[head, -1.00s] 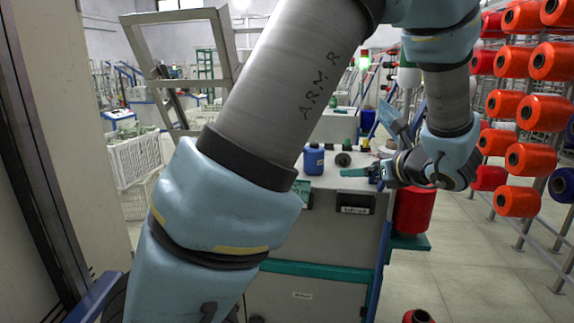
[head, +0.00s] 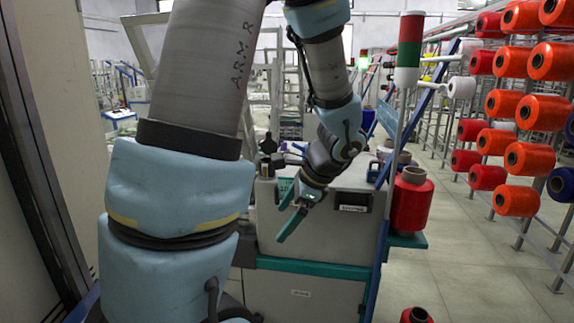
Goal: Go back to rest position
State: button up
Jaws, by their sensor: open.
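My gripper (head: 286,212) hangs at the end of my arm in front of the winding machine (head: 272,238), near its top front edge. Its teal fingers point down and left, stand apart and hold nothing. My wrist hides part of the machine's top. Small dark items (head: 268,157) show on the machine's top just left of my wrist.
A red yarn bobbin (head: 411,200) stands on a teal ledge at the machine's right, beside a pole with a red and green signal light (head: 409,50). A rack of orange and red bobbins (head: 529,110) lines the right. The floor (head: 470,270) between is mostly clear.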

jog(key=s+a+f+n+g+h, duration=0.1)
jog(key=s+a+n+h, duration=0.4)
jog(key=n, duration=1.1)
jog(key=shift+s+a+f, duration=0.15)
jog(key=shift+s+a, duration=0.1)
jog(key=shift+a, duration=0.45)
